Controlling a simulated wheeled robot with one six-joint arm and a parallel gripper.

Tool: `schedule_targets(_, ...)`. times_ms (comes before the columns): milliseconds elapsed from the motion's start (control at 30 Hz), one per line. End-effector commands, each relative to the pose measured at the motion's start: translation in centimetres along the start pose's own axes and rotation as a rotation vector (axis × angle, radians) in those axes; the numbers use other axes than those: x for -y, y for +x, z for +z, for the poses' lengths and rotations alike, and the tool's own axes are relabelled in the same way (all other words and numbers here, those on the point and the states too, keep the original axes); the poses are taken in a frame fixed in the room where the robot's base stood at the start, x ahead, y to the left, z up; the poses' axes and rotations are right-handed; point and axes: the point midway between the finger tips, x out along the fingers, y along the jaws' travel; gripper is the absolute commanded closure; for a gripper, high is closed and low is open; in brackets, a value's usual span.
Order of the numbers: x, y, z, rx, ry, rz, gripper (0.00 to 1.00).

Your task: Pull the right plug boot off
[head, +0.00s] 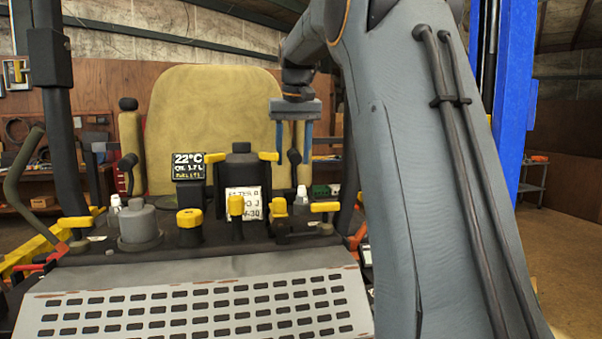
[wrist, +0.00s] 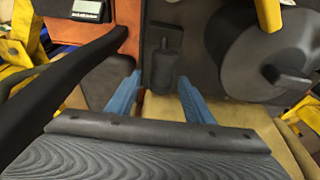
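My gripper (head: 294,160) points down in front of the right part of the tan seat back, its two blue fingers apart. In the wrist view my gripper (wrist: 157,92) is open and empty. A dark upright piece (head: 294,157) shows between the fingers in the head view. The wrist view shows a dark cylinder with a narrower end (wrist: 165,68) beyond and between the fingertips, apparently untouched. It looks like the right plug boot, but I cannot be sure. Whether the fingers are level with it is unclear.
A large grey drum (wrist: 268,55) and a yellow lever (wrist: 267,14) lie close right of the fingers in the wrist view. A black bar (wrist: 75,62) crosses at left. The head view shows a display (head: 188,167), yellow knobs (head: 190,218) and a perforated plate (head: 195,310).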

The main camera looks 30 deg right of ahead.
Motion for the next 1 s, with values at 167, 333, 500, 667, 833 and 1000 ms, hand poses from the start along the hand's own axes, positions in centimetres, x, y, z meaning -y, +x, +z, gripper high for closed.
schedule_targets(167,0.0,0.0,0.0,0.0,0.0,0.0,0.53)
schedule_targets(333,0.0,0.0,0.0,0.0,0.0,0.0,0.53)
schedule_targets(500,0.0,-0.4,0.0,0.001,0.0,0.0,0.53)
schedule_targets(667,0.0,-1.8,-0.3,0.001,0.0,0.0,0.53)
schedule_targets(833,0.0,-3.0,-0.8,-0.001,0.0,0.0,0.53)
schedule_targets(1000,0.0,-4.3,-1.1,0.0,0.0,0.0,0.53)
